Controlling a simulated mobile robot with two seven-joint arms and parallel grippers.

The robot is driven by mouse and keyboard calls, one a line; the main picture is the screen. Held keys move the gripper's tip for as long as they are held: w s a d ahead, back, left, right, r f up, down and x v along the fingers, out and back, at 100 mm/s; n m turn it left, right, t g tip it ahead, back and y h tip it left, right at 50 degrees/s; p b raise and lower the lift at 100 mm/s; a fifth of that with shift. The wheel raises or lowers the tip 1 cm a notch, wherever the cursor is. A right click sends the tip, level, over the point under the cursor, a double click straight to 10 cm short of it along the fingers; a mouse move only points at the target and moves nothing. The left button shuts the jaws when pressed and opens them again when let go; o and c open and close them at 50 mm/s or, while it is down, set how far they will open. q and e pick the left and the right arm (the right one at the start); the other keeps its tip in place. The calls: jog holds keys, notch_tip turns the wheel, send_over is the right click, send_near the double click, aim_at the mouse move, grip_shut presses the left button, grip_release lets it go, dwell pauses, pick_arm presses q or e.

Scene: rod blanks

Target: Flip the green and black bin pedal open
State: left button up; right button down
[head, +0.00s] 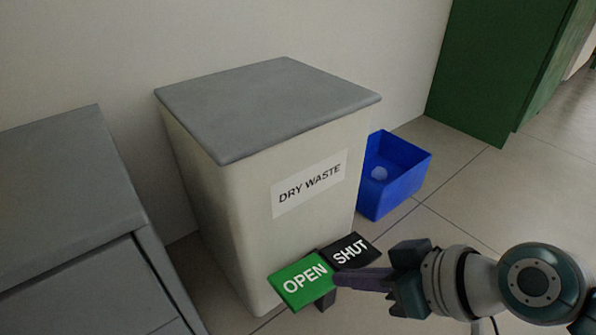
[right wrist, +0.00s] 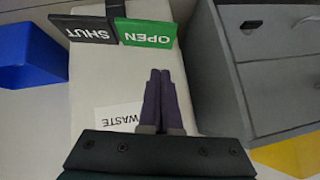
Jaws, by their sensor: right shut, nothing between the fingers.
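The bin (head: 215,215) is pale with a grey lid (head: 270,100) lying flat and closed, and a "DRY WASTE" label (head: 308,184). At its foot is the rocker pedal, with a green plate reading OPEN (head: 302,280) and a black plate reading SHUT (head: 350,251). Both plates also show in the right wrist view, green (right wrist: 145,33) and black (right wrist: 83,28). My right gripper (head: 336,280) is shut and empty, its purple fingertips by the green plate's right edge and in front of the black plate. I cannot tell whether they touch. My left gripper is out of view.
A blue box (head: 397,180) with a pale round thing inside stands right of the bin. A grey drawer cabinet (head: 70,200) stands close on the left. A green cabinet (head: 500,65) is at the back right. Tiled floor on the right is clear.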

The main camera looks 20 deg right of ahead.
jog(key=b+x, duration=0.5)
jog(key=x, duration=0.3)
jog(key=shift+s+a+f+b, duration=0.1)
jog(key=shift+f+b, duration=0.2)
notch_tip(320, 180, down, 2)
jog(key=shift+s+a+f+b, duration=0.1)
jog(key=shift+s+a+b, duration=0.1)
jog(key=shift+b, duration=0.75)
jog(key=shift+s+f+b, duration=0.25)
jog(key=shift+f+b, duration=0.1)
jog(key=shift+w, duration=0.1)
